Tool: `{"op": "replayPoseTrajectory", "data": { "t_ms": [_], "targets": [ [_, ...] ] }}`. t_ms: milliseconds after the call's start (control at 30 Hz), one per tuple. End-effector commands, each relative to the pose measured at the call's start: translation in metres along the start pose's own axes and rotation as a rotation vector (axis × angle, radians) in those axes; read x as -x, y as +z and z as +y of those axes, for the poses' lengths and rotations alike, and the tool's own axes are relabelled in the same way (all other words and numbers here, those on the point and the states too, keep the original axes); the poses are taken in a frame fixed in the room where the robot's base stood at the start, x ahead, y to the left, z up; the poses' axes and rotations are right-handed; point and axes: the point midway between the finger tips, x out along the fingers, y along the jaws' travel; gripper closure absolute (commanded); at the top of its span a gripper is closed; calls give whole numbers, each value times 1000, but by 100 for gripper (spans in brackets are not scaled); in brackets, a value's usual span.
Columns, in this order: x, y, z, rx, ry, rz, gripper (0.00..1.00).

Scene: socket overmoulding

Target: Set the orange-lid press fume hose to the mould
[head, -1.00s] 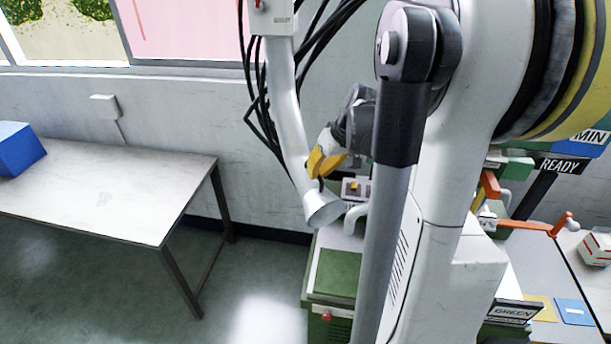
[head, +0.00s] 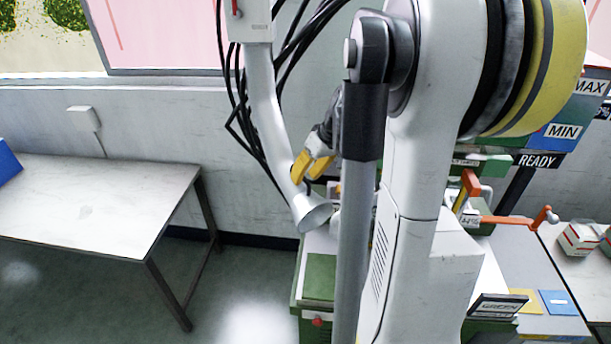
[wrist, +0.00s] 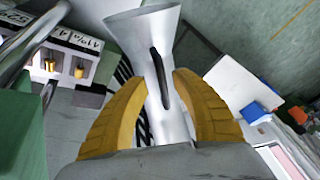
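The fume hose (head: 267,100) is a pale pipe hanging from a white box, with a flared nozzle (head: 313,213) at its lower end. My gripper (head: 312,168) has yellow fingers closed around the pipe just above the nozzle. In the wrist view, the fingers of my gripper (wrist: 160,82) press both sides of the hose (wrist: 160,60), and the flared mouth points away. The nozzle hangs above or beside a green and white machine (head: 320,277); the gap is unclear. Orange parts (head: 470,188) show at right behind my arm. I cannot make out an orange lid or the mould.
A white table (head: 90,205) stands at left with a blue box (head: 8,162). Black cables (head: 240,120) hang beside the hose. An orange-handled bar (head: 515,222), a READY sign (head: 538,161) and small white boxes (head: 580,238) are at right. My arm hides much of the middle.

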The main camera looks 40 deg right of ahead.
Motion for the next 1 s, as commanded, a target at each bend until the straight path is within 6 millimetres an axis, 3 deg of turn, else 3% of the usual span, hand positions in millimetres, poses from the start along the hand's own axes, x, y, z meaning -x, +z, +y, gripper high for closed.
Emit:
{"op": "replayPoseTrajectory", "data": {
  "t_ms": [167,600,800,1000],
  "targets": [
    [13,0,0,-1,0,1,68],
    [103,1,0,-2,1,0,68],
    [119,0,1,-1,1,0,68],
    [120,0,0,0,1,0,68]
  ]
}}
